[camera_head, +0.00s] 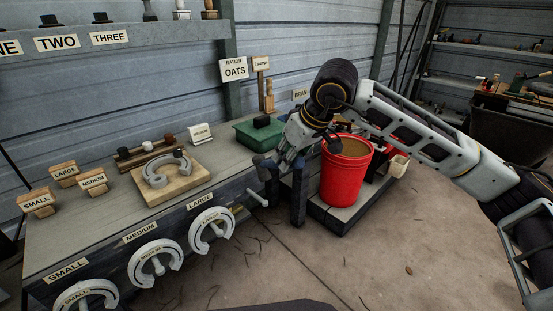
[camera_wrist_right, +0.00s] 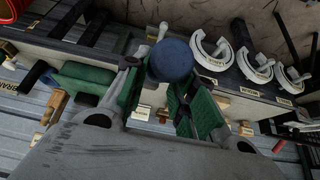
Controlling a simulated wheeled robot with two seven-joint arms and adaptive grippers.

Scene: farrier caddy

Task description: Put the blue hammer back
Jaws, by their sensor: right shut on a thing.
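My right gripper (camera_head: 283,158) is above the right end of the bench front in the head view, shut on the blue hammer. In the right wrist view, a rounded blue part of the hammer (camera_wrist_right: 170,59) shows at the green-padded fingers (camera_wrist_right: 163,92). In the head view, a blue part of the hammer (camera_head: 264,164) shows beside the fingers; the rest is hard to make out. A bare pale peg (camera_head: 257,198) sticks out of the bench front below the gripper; a pale peg (camera_wrist_right: 161,32) also shows in the wrist view. My left gripper is not in view.
White horseshoes (camera_head: 211,231) hang on the bench front to the left, above the floor. A horseshoe on a wooden block (camera_head: 172,187) and a green box (camera_head: 258,135) are on the bench. A red bucket (camera_head: 345,176) stands on a low platform close to the right.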

